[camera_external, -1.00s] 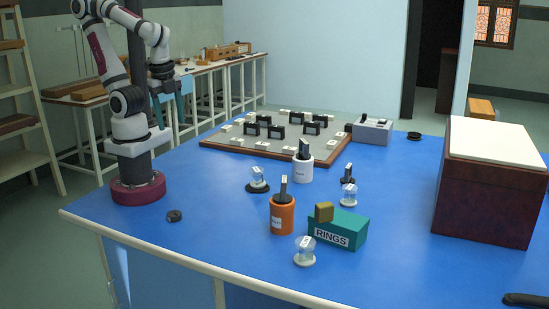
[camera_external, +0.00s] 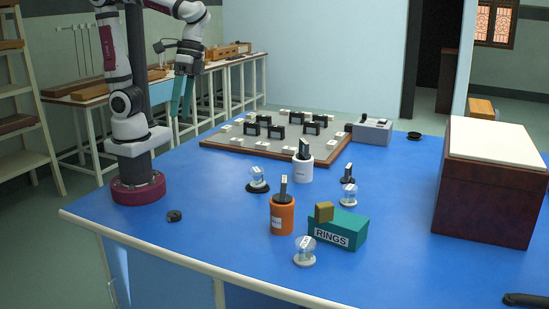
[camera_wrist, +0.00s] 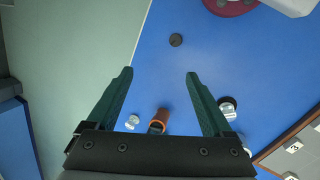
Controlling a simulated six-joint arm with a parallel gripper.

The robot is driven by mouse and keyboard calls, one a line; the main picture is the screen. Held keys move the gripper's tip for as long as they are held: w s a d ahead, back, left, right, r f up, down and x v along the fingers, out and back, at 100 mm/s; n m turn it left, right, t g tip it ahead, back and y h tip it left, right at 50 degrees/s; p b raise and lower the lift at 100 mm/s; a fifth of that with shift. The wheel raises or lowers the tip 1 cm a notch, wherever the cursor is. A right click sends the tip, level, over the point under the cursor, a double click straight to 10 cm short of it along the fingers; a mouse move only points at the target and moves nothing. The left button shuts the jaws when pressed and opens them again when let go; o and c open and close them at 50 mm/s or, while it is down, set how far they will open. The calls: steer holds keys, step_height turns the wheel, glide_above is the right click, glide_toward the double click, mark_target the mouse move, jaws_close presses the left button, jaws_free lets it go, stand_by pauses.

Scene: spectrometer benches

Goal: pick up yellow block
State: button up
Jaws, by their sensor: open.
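A small mustard-yellow block (camera_external: 324,211) sits on top of the teal box labelled RINGS (camera_external: 340,231), toward the front of the blue table. My gripper (camera_external: 181,112) is high above the left part of the table, well to the left of the block and far above it. Its two teal fingers point down and are spread apart with nothing between them. The yellow block does not show in the wrist view.
An orange cup (camera_external: 283,215) stands left of the teal box, with a white cup (camera_external: 302,168) behind it. A grey board (camera_external: 270,140) with black holders lies farther back. A large brown box (camera_external: 489,190) stands at the right.

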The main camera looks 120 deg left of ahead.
steer(key=w+a+n+t+h, duration=0.2)
steer(key=w+n+t+h, duration=0.25)
steer(key=w+n, duration=1)
steer(key=w+a+n+t+h, duration=0.2)
steer(key=w+a+n+t, duration=0.2)
steer(key=w+a+n, duration=0.5)
steer(key=t, duration=0.2)
glide_toward(324, 210)
steer(key=shift+g+y, duration=0.25)
steer(key=x, duration=0.9)
steer(key=shift+w+a+f, duration=0.25)
steer(key=shift+a+f, duration=0.1)
steer(key=shift+f, duration=0.1)
jaws_close()
